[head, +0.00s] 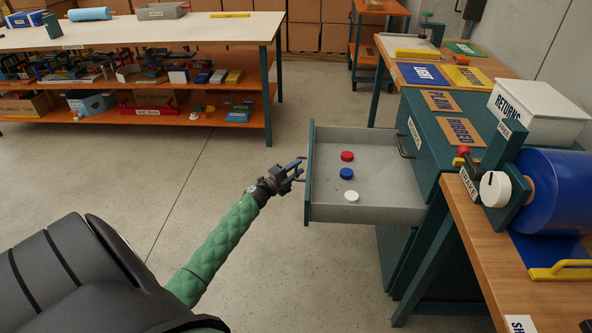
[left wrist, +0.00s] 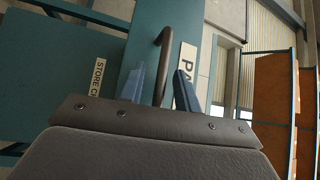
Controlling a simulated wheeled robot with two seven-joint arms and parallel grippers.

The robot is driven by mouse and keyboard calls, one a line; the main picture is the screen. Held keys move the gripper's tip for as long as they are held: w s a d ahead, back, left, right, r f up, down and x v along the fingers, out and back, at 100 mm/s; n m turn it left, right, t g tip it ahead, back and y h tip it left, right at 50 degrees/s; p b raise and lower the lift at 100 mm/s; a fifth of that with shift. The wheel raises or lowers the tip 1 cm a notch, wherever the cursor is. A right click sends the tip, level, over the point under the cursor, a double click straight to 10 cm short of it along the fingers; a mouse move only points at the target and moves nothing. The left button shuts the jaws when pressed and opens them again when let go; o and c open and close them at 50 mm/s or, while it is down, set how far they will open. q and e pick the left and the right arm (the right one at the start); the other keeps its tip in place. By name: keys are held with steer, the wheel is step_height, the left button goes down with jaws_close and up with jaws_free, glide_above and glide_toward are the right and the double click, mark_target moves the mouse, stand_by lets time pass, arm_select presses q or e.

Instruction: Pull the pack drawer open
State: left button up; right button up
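The pack drawer (head: 384,180) is a grey tray with a teal front panel, standing pulled out from the teal cabinet in the head view. Red (head: 347,156), blue (head: 346,173) and white (head: 351,196) round caps lie in it. My left gripper (head: 294,170) is at the outer side of the drawer front. In the left wrist view its two blue fingers (left wrist: 160,87) stand apart, with the dark curved handle (left wrist: 163,50) between them and gaps visible. A partly hidden label starting "PA" (left wrist: 187,77) is beside the handle. My right gripper is not in view.
A second handle (head: 404,147) is on the teal cabinet (head: 425,125). A wooden bench with a blue roll (head: 562,190) stands at the right. A white returns bin (head: 540,110) is behind it. The floor left of the drawer is clear, up to a stocked shelf table (head: 150,33).

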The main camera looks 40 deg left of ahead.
arm_select(q)
steer(key=v, duration=0.7)
steer(key=shift+s, duration=0.4)
steer(key=shift+a+f, duration=0.1)
